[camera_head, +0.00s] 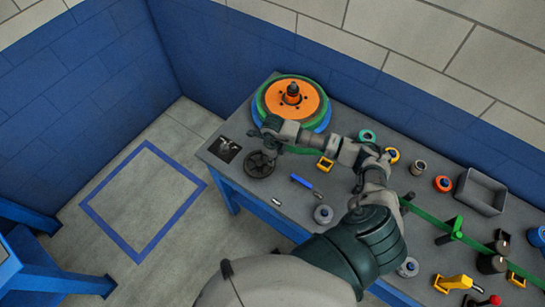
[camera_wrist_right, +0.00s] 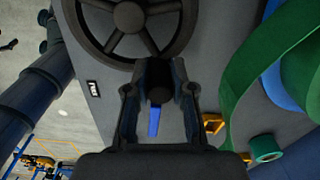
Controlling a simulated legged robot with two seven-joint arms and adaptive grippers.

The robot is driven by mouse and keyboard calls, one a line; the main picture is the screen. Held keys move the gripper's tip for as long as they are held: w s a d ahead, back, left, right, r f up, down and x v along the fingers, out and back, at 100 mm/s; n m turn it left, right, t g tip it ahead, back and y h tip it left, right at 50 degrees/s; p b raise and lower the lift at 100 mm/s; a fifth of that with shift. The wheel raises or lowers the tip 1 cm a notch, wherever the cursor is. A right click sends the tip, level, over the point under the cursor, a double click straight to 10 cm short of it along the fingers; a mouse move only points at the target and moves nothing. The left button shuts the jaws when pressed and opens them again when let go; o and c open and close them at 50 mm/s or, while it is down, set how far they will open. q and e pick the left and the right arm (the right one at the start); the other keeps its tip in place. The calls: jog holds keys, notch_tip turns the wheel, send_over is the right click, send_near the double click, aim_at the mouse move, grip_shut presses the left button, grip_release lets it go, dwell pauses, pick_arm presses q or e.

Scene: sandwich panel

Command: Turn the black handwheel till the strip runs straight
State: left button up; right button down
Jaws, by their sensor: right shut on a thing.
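The black handwheel (camera_head: 260,164) is at the table's left front corner; in the right wrist view its spoked rim (camera_wrist_right: 128,20) fills the top. My right gripper (camera_head: 268,138) is at the wheel's far edge. In the wrist view its fingers (camera_wrist_right: 160,75) are shut on a dark handle at the rim. The green strip (camera_head: 430,212) runs down to the right past a green post (camera_head: 452,229); my right arm hides its middle. In the wrist view the strip (camera_wrist_right: 262,70) curves on the right. I cannot tell whether it runs straight throughout. My left gripper is out of view.
An orange-faced reel (camera_head: 310,98) stands behind the wheel. A blue-handled tool (camera_head: 301,181) lies right of the wheel. A grey bin (camera_head: 481,191) and several small rolls and tools crowd the table's right. A black picture card (camera_head: 224,150) lies at the left edge.

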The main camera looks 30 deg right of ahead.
dwell(0.3)
jog(key=c, duration=1)
grip_release()
jog(key=shift+d, duration=0.1)
jog(key=shift+r, duration=0.2)
notch_tip(320, 180, up, 11)
jog(key=shift+r, duration=0.2)
